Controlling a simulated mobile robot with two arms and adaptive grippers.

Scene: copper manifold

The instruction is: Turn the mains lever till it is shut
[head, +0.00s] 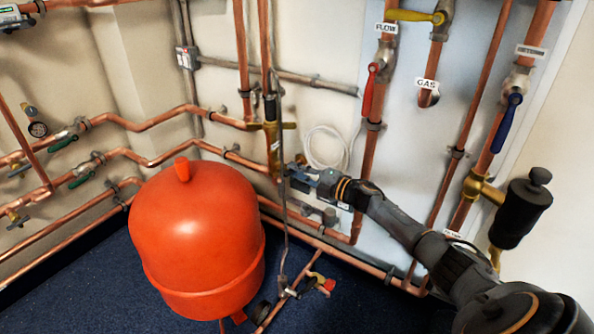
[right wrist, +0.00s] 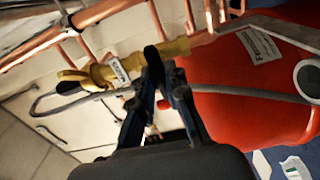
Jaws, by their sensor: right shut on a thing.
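A brass valve (head: 271,140) with a small white tag sits on the copper pipework behind the red tank. It also shows in the right wrist view (right wrist: 95,76), with its tag beside my fingers. My right gripper (head: 297,178) reaches in from the right to the lower part of this valve. In the right wrist view my right gripper (right wrist: 165,75) is closed at the brass body, on what looks like the dark mains lever (right wrist: 152,57). The fingers hide most of the lever, so its angle is hard to tell. My left gripper is in neither view.
The large red tank (head: 195,240) stands close on the left of the valve. A thin grey hose (head: 285,225) hangs past the gripper. A red-handled pipe valve (head: 370,90) and a blue-handled one (head: 507,122) are on the right. Blue carpet (head: 70,290) lies clear at lower left.

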